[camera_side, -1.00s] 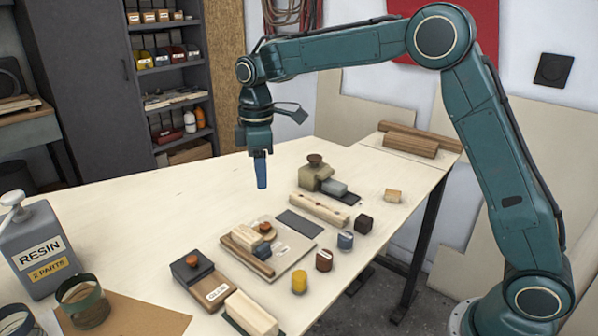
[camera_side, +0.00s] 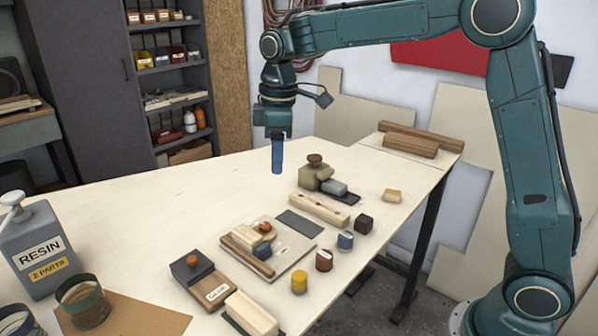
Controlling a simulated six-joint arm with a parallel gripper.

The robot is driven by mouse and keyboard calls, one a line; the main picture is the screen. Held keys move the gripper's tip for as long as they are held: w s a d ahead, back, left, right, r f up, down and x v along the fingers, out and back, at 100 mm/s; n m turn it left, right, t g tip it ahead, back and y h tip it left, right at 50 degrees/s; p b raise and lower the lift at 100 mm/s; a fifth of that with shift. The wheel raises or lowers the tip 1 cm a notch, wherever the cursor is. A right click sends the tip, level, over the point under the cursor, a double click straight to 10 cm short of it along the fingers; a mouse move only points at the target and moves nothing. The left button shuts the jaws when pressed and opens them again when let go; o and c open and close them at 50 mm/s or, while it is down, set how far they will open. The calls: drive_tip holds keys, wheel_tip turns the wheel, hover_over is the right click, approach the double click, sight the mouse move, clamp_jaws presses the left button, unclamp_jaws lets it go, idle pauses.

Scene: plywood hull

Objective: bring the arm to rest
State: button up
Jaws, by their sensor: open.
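My gripper (camera_side: 278,168) hangs pointing down above the pale plywood worktable (camera_side: 165,210), to the left of the olive-green block with a brown knob (camera_side: 314,172). It is open. From this side one finger covers the other, so the gap between them does not show. I see nothing held in it. My arm is raised and bent, reaching from its base at the right over the table.
Small blocks and coloured cylinders (camera_side: 324,260) stand on the table's right half, beside a light board (camera_side: 290,262). A resin jug (camera_side: 42,245) and a glass jar (camera_side: 84,305) are at the left. The table's middle left is clear.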

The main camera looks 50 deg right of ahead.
drive_tip(key=s+d+m+t, duration=0.1)
drive_tip(key=s+m, duration=0.2)
drive_tip(key=s, duration=0.6)
drive_tip(key=s+d+m+t, duration=0.2)
drive_tip(key=s+m, duration=0.1)
drive_tip(key=s, duration=0.7)
drive_tip(key=s+d+r+m+t, duration=0.1)
drive_tip(key=s+d+m, duration=0.1)
drive_tip(key=s, duration=0.8)
drive_tip(key=shift+m+t, duration=0.4)
drive_tip(key=shift+m, duration=0.1)
